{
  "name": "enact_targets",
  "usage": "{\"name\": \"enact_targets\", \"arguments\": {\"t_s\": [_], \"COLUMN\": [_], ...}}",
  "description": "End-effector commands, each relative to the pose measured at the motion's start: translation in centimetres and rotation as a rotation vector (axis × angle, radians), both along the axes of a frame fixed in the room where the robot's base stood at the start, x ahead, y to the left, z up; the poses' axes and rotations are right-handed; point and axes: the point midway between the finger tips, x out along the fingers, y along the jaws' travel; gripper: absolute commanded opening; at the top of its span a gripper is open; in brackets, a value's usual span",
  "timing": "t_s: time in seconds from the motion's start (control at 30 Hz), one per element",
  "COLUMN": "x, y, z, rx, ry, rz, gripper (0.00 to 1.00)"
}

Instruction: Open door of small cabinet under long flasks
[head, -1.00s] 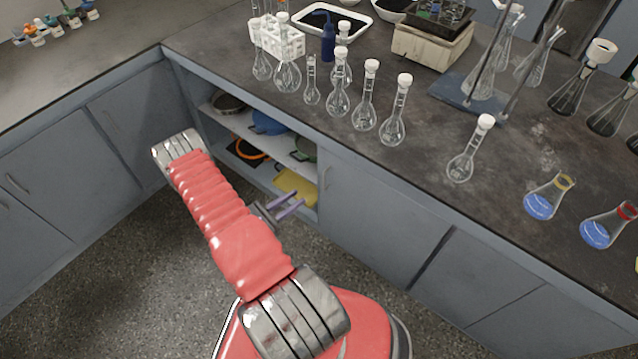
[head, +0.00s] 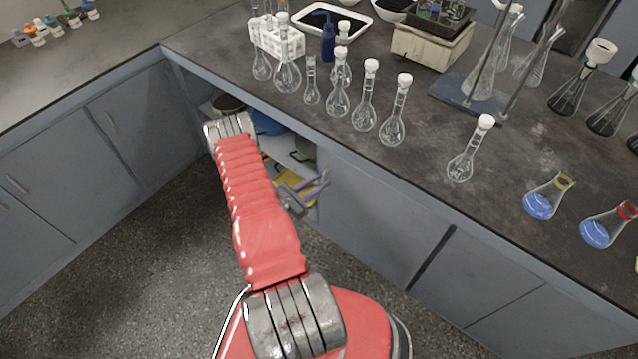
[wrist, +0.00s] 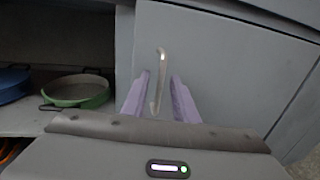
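The small cabinet door (head: 375,205) is a flat grey panel under the bench edge, below the long white-stoppered flasks (head: 364,97). It appears shut; it also shows in the wrist view (wrist: 220,70). Its curved vertical metal handle (wrist: 157,80) stands near the door's left edge. My gripper (head: 322,184) has two purple fingers and is open. In the wrist view the fingers (wrist: 160,92) lie on either side of the handle's lower part, with gaps visible. I cannot tell how deep the handle sits between them. In the head view the gripper hides the handle.
Open shelves left of the door hold a green pan (wrist: 78,90), a blue pan (wrist: 12,84) and a yellow item (head: 290,188). More closed cabinets (head: 140,115) line the left side. Flasks with blue liquid (head: 548,196) stand near the bench edge. The floor (head: 150,270) is clear.

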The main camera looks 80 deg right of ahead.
Motion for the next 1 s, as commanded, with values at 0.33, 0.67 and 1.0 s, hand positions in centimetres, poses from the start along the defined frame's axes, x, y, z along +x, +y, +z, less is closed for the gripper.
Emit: {"name": "enact_targets", "arguments": {"t_s": [0.33, 0.67, 1.0], "x": [-0.13, -0.11, -0.05], "y": [-0.19, -0.19, -0.23], "z": [-0.01, 0.00, 0.01], "rx": [0.000, 0.000, -0.001], "ry": [0.000, 0.000, -0.001], "rz": [0.000, 0.000, 0.002], "gripper": [0.25, 0.02, 0.00]}}
